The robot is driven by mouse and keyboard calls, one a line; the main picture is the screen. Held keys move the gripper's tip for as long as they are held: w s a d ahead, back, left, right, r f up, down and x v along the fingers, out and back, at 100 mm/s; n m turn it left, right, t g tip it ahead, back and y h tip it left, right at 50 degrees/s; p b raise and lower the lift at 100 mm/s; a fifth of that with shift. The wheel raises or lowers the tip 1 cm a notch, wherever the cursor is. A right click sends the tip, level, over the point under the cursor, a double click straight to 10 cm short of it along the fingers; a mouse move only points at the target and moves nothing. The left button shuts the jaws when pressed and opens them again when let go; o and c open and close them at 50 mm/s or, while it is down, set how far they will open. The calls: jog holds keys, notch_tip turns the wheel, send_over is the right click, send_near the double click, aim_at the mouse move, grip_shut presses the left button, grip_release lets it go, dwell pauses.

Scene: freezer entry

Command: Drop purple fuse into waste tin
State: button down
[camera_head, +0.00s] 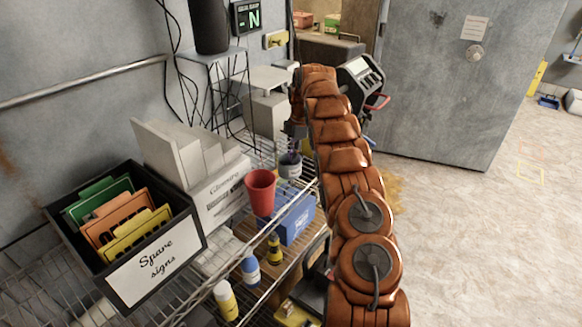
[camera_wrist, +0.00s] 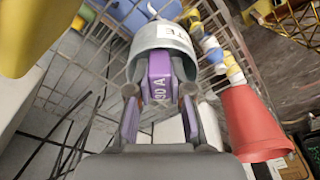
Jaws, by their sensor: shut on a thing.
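The waste tin (camera_head: 290,168) is a small grey pot on the wire shelf, just beyond the red cup. In the wrist view the tin (camera_wrist: 163,36) shows its rim and a white label ending in "TE". My gripper (camera_wrist: 160,104) is shut on the purple fuse (camera_wrist: 158,78), marked "30 A". The fuse overlaps the tin's mouth in the wrist view. In the head view my gripper (camera_head: 294,134) points down right over the tin, partly hidden by my arm. I cannot tell how far the fuse reaches below the rim.
The red cup (camera_head: 261,192) stands close by the tin and also shows in the wrist view (camera_wrist: 254,122). A blue box (camera_head: 292,218) lies below. A white carton (camera_head: 215,195) and a black box of signs (camera_head: 150,265) stand at left. Cables hang behind.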

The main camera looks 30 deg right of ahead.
jog(key=c, duration=1)
grip_release()
jog(key=shift+s, duration=0.1)
jog(key=shift+s+a+r, duration=0.15)
jog(key=shift+a+r, duration=0.25)
jog(key=s+a+r+m+g+h+b, duration=0.1)
jog(key=s+a+r+m, duration=0.3)
jog(key=s+a+r, duration=0.45)
jog(key=s+a+r+m, duration=0.5)
jog(key=s+a, duration=0.5)
jog(key=a, duration=0.1)
jog(key=s+a+f+m, duration=0.1)
jog(key=s+a, duration=0.3)
jog(key=s, duration=0.6)
jog(key=s+a+f+m, duration=0.2)
jog(key=s+a, duration=0.2)
jog(key=s, duration=0.5)
jog(key=s+a+f+m+g+b, duration=0.1)
jog(key=s+a, duration=0.3)
jog(key=s, duration=0.6)
jog(key=shift+s+f+m, duration=0.3)
jog(key=shift+s+f, duration=0.05)
jog(key=shift+f, duration=0.4)
